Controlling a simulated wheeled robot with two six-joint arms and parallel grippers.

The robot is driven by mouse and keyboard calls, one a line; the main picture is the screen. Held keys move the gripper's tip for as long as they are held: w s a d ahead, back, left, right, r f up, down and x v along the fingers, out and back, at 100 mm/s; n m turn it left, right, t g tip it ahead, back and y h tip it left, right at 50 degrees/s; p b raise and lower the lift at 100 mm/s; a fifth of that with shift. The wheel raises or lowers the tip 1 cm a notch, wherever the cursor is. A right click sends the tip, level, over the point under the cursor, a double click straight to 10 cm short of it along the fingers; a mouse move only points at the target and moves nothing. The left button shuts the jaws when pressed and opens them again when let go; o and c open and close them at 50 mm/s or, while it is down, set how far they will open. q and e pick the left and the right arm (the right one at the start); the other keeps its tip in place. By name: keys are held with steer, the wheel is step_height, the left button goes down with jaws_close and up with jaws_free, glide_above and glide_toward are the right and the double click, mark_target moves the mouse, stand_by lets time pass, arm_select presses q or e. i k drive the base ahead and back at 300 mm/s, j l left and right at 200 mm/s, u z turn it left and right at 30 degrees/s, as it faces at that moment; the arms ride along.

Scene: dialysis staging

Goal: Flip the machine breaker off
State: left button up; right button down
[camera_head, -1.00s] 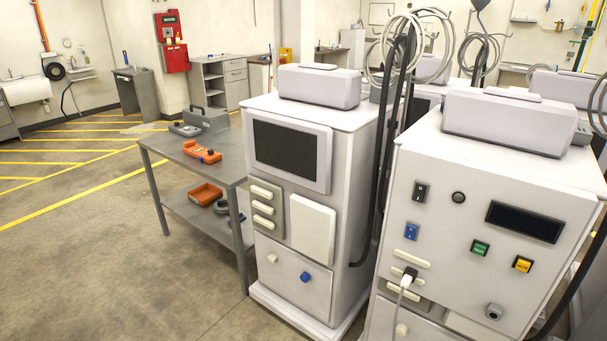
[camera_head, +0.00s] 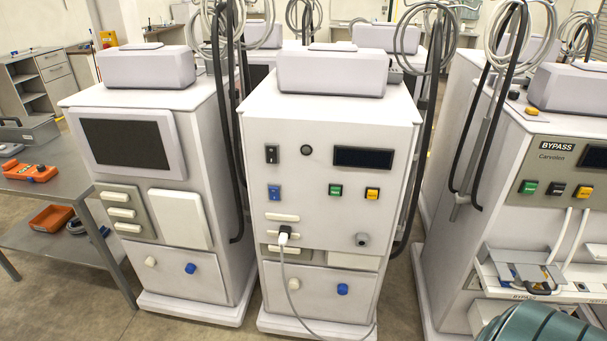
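The middle white machine (camera_head: 330,120) faces me. Its front has a black toggle switch (camera_head: 271,154) at upper left, which looks like the breaker; its lever position is too small to tell. Below it is a blue switch (camera_head: 274,192). A round black knob (camera_head: 306,150), a dark display (camera_head: 363,158), a green button (camera_head: 335,190) and a yellow button (camera_head: 372,193) are to the right. A white plug (camera_head: 284,236) with a hanging cord sits lower on the front. Neither of my grippers is in view.
A second white machine (camera_head: 180,215) with a dark screen stands close on the left. A machine labelled BYPASS (camera_head: 557,146) stands right across a narrow gap. A grey table (camera_head: 50,190) is far left. A teal ribbed object (camera_head: 535,328) is cut off at bottom right.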

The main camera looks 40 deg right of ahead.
mark_target(274, 192)
steer(key=z, duration=1.3)
